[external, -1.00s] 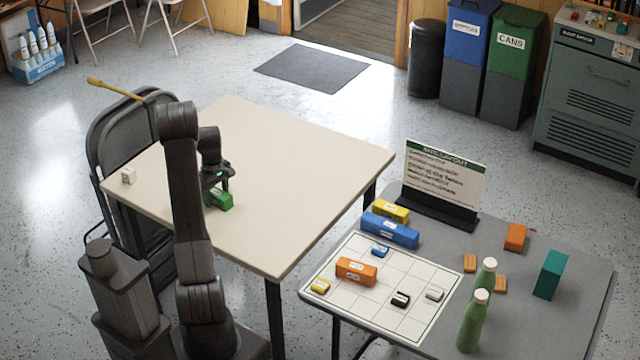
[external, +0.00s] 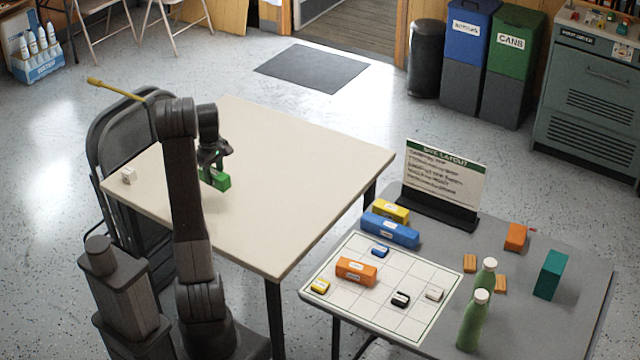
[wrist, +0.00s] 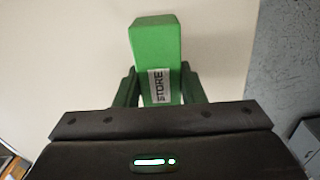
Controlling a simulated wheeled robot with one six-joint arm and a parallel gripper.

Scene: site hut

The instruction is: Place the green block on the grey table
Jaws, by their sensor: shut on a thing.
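The green block (external: 215,178) is held by my gripper (external: 213,165) just above the cream table (external: 300,170), near its left side. My gripper is shut on the block. The grey table (external: 575,270) stands at the lower right, apart from the cream table and lower in the picture.
On the grey table are a gridded sheet (external: 385,320), an orange block (external: 356,271), a blue block (external: 390,230), a yellow block (external: 391,211), a sign (external: 445,180), green bottles (external: 474,320) and a teal block (external: 550,274). A white cube (external: 129,176) sits on the cream table.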

